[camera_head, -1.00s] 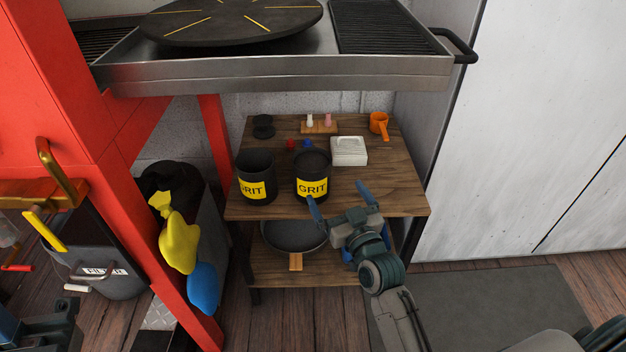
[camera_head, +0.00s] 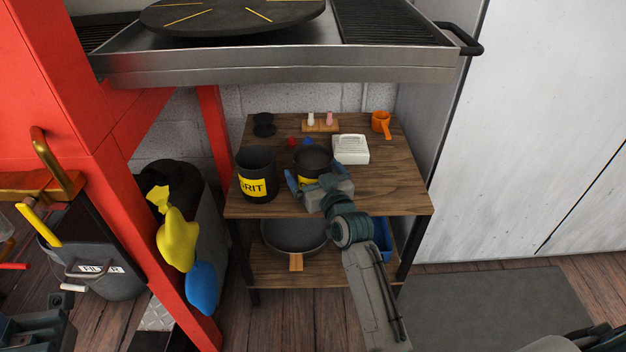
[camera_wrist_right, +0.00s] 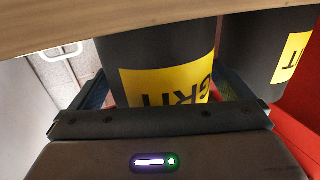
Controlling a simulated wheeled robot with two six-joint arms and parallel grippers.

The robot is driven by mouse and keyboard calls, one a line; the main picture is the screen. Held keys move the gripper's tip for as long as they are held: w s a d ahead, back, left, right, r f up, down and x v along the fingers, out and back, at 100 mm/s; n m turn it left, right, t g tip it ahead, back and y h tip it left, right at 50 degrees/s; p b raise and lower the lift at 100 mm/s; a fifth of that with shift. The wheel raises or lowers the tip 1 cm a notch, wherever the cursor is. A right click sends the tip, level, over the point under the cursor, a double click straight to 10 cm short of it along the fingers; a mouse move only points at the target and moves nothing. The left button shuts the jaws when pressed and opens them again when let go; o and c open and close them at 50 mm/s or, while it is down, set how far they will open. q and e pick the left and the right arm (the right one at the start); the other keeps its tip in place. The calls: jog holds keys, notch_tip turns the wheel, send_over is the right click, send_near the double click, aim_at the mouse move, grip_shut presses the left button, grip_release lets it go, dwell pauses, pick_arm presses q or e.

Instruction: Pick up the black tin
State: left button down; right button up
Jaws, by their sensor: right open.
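Two black tins with yellow GRIT labels stand upright side by side on the upper wooden shelf. My right gripper (camera_head: 318,174) is open at the right-hand black tin (camera_head: 313,157), with a finger on either side of it, and covers part of its label. In the right wrist view this tin (camera_wrist_right: 155,50) sits between the open fingers, its label upside down. I cannot tell whether the fingers touch it. The left-hand black tin (camera_head: 256,165) is just beside it, and also shows in the right wrist view (camera_wrist_right: 262,55).
A small black spool (camera_head: 264,125) is at the back left. A pan (camera_head: 293,235) lies on the lower shelf. A metal bench (camera_head: 280,70) overhangs above. The shelf's right front is clear.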

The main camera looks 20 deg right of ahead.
jog(key=shift+w, duration=0.25)
jog(key=c, duration=1.6)
jog(key=shift+r, duration=0.15)
jog(key=shift+c, duration=0.9)
jog(key=shift+r, duration=0.15)
